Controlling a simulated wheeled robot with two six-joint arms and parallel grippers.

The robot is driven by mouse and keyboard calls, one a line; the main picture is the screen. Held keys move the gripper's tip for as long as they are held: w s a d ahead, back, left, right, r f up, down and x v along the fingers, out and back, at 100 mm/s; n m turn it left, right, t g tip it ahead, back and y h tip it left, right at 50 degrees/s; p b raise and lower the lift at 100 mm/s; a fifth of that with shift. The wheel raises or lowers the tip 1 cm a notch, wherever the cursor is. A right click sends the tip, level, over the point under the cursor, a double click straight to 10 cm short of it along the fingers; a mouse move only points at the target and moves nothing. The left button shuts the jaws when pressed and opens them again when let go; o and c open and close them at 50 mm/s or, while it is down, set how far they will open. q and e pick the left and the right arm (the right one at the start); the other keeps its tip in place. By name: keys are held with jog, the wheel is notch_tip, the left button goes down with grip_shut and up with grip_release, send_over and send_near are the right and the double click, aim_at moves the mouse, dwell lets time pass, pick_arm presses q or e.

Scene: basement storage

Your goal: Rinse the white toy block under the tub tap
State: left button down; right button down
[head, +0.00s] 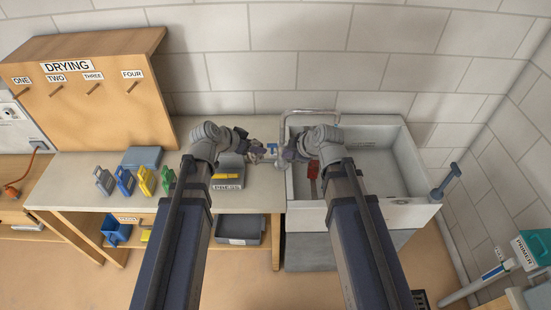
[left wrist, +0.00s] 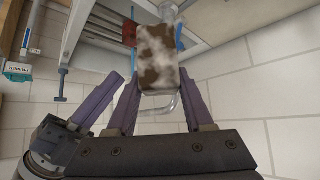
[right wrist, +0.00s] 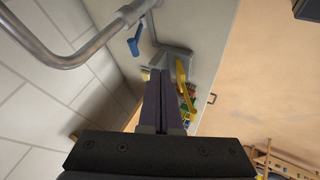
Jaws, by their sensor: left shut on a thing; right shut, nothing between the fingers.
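The toy block (left wrist: 158,65), white with large brown stains, is held between the fingers of my left gripper (left wrist: 160,95). In the head view my left gripper (head: 262,152) is by the tub's left edge; I cannot make out the block there. The grey tap (head: 310,112) arches over the back left of the tub (head: 420,165); its pipe passes behind the block in the left wrist view. A blue tap handle (head: 272,149) shows between the grippers. My right gripper (head: 287,154) is shut and empty; the right wrist view shows its closed fingers (right wrist: 165,78) beside the pipe.
A red-ended tool (head: 312,180) lies in the tub. A blue-topped post (head: 446,182) stands at the tub's right. The tub's right half is clear.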

aim_at(251, 160)
pick_arm(q)
jog(key=shift+f, duration=0.1)
pick_arm(e)
jog(key=shift+f, duration=0.1)
